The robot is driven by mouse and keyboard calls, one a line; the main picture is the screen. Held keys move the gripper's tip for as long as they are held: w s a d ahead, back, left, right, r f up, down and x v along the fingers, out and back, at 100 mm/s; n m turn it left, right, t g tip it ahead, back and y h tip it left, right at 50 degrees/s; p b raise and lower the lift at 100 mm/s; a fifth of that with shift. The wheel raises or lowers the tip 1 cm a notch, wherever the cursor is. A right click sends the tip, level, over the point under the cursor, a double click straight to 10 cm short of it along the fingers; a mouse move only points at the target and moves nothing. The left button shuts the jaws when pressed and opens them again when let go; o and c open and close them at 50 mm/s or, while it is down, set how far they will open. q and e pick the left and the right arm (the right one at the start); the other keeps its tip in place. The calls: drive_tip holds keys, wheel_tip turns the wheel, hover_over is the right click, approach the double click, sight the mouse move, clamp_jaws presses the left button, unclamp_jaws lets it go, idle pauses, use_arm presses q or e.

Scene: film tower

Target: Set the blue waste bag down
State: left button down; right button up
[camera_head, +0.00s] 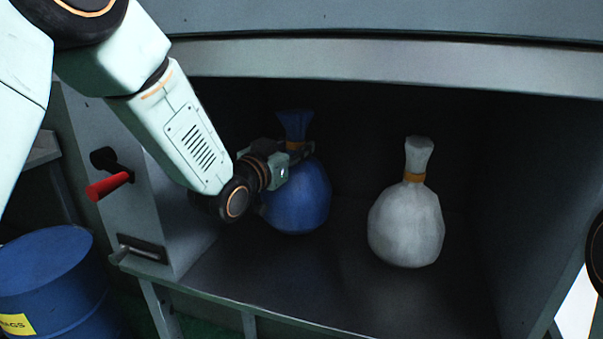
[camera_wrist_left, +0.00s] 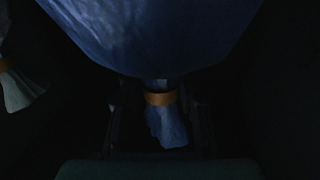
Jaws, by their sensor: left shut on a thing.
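The blue waste bag (camera_head: 305,200) is inside a dark open compartment, upright, with its tied neck and orange band at the top. My left gripper (camera_head: 297,150) reaches in from the left and is shut on the bag's neck. In the left wrist view the blue bag (camera_wrist_left: 155,35) fills the top, and its banded neck lies between the dark fingers of my left gripper (camera_wrist_left: 158,105). The bag's bottom is at or just above the compartment floor (camera_head: 330,285); I cannot tell if they touch. My right gripper is not in view.
A white bag (camera_head: 406,225) with an orange band stands on the floor to the right of the blue one; part of it shows at the left wrist view's left edge. A red-handled lever (camera_head: 108,186) is on the left outer panel. A blue barrel (camera_head: 50,280) stands at lower left.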

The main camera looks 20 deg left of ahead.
use_arm(q)
wheel_tip(320, 180, down, 4)
drive_tip(key=shift+s+a+r+b, duration=0.1)
drive_tip(key=shift+r+b, duration=0.15)
drive_tip(key=shift+b, duration=0.15)
drive_tip(key=c, duration=1.3)
unclamp_jaws()
drive_tip(key=shift+f, duration=0.1)
drive_tip(key=o, duration=0.4)
drive_tip(key=shift+s+a+r, duration=0.1)
drive_tip(key=shift+s+r, duration=0.1)
drive_tip(key=shift+s, duration=0.1)
drive_tip(key=p+v, duration=0.1)
drive_tip(key=v, duration=1)
drive_tip(key=shift+s+f, duration=0.15)
drive_tip(key=shift+s, duration=0.15)
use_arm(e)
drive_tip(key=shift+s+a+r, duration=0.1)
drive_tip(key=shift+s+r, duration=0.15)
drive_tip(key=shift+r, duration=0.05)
